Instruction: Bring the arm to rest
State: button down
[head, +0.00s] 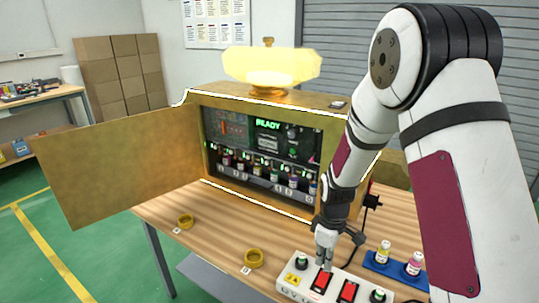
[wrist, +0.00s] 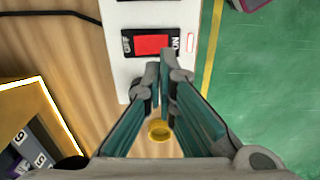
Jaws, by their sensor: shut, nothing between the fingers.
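My gripper (head: 326,250) is shut and empty. In the head view its fingertips point down over the white switch box (head: 290,288), close above a red rocker switch (head: 322,281); whether they touch it I cannot tell. In the wrist view the closed fingertips (wrist: 164,84) lie just below a red switch (wrist: 153,44) marked OFF and ON. My arm reaches down from the upper right. A second red switch (head: 347,292) is to the right on the same box.
The gold vending cabinet (head: 184,100) stands behind with its door (head: 120,165) open and its screen reading READY. Yellow rings (head: 254,258) (head: 185,221) lie on the wooden table (head: 215,240). Small bottles (head: 383,252) (head: 414,264) stand in a blue tray (head: 378,265) at the right.

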jog(key=s+r+m+t, duration=0.15)
jog(key=s+r, duration=0.25)
jog(key=r, duration=0.6)
jog(key=s+r+m+t, duration=0.1)
jog(key=s+r+m, duration=0.25)
jog(key=r, duration=0.65)
jog(key=s+r+m+t, duration=0.1)
jog(key=s+r, duration=0.3)
jog(key=s, duration=0.5)
jog(key=s+r+m+t, duration=0.1)
jog(key=s+r+m, duration=0.3)
jog(key=s, duration=0.4)
jog(key=shift+s+d+r+m, duration=0.2)
jog(key=shift+s+r+m, duration=0.15)
jog(key=shift+r, duration=0.1)
